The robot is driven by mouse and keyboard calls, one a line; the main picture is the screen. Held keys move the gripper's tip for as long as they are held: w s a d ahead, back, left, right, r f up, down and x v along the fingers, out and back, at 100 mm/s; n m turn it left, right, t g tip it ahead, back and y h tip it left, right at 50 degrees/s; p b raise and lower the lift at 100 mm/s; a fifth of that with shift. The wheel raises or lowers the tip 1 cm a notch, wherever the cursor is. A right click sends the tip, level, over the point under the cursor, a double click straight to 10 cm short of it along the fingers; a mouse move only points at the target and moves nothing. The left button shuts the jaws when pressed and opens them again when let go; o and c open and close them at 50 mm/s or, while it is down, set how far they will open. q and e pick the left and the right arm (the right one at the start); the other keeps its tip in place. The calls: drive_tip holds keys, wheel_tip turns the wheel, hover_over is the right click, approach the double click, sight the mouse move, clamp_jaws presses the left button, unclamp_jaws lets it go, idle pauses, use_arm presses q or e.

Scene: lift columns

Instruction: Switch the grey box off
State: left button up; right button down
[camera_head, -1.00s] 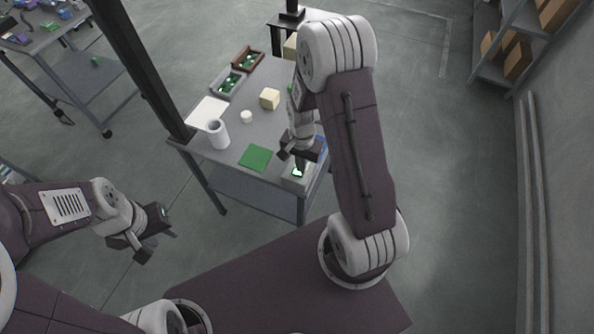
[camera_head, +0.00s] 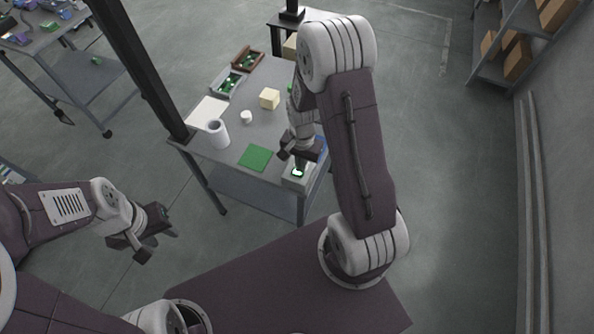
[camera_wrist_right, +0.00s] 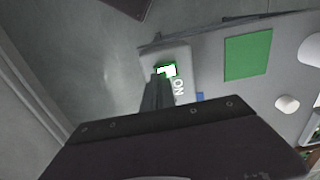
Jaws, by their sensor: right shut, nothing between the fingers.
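The grey box (camera_head: 290,178) sits at the near right corner of the grey table. Its small switch glows white with a green rim (camera_wrist_right: 166,70) in the right wrist view, and the letters "ON" (camera_wrist_right: 179,87) show beside it. My right gripper (camera_wrist_right: 158,78) is shut and empty, with its fingertips right at the near edge of the lit switch. I cannot tell whether they touch it. In the head view the right gripper (camera_head: 301,160) is just above the box and partly hides it. My left gripper (camera_head: 158,238) is away from the table, at the lower left, with its fingers apart and empty.
On the table (camera_head: 225,165) are a green mat (camera_head: 255,158), a white cylinder (camera_head: 218,133), a small white piece (camera_head: 246,117), a cream block (camera_head: 269,98) and two bins (camera_head: 228,83) of green things. A dark post (camera_head: 140,70) rises at its left.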

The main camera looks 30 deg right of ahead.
drive_tip(key=shift+f+b, duration=0.65)
drive_tip(key=shift+f, duration=0.3)
drive_tip(key=shift+r, duration=0.1)
wheel_tip(320, 180, up, 7)
drive_tip(key=p, duration=0.6)
drive_tip(key=shift+p, duration=0.4)
